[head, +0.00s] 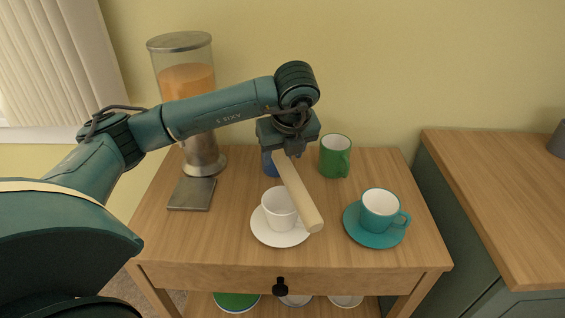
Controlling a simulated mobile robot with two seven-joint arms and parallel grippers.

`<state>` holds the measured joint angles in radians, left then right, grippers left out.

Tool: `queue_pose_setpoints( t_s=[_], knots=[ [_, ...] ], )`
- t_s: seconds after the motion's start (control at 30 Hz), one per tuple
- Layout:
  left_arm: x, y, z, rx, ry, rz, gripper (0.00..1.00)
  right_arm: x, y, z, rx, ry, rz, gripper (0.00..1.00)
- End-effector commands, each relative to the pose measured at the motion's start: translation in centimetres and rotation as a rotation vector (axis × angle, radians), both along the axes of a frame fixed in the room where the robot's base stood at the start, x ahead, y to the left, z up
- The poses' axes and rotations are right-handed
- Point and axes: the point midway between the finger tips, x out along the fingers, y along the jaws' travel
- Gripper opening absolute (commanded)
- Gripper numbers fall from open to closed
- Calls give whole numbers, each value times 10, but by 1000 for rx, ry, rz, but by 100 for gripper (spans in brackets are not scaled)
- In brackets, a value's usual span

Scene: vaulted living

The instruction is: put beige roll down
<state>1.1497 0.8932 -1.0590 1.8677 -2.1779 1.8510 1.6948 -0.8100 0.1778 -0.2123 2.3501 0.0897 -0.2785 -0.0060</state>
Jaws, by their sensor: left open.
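The beige roll (298,195) is a long, pale cylinder. It runs from just under my left gripper (289,152) down and to the right, with its near end over the right rim of the white saucer (268,239). I cannot tell whether the roll touches the saucer or the table. My left gripper is open at the roll's far end; its fingertips are mostly hidden. The white cup (279,213) stands on the saucer, just left of the roll, which hides part of its right side. My right gripper is not in view.
A wooden table (217,232) holds a green mug (335,157), a teal cup (380,211) on a teal saucer (372,240), a partly hidden blue mug (269,164) and a dispenser (188,90) with a metal plate (192,194). A wooden-topped cabinet (500,190) stands right. The table's front left is clear.

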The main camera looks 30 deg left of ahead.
Motion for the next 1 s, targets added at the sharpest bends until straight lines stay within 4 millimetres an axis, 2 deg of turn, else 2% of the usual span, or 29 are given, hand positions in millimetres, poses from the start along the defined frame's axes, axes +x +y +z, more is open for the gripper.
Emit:
queue_pose_setpoints(
  t_s=[0.1, 0.33, 1.0],
  knots=[
    [2, 3, -8, 1, -1, 1, 54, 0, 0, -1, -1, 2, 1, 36],
    [3, 3, -9, 0, -2, -1, 54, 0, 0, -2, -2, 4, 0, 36],
    [3, 3, -8, -1, -2, 0, 0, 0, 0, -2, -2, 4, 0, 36]
  ],
)
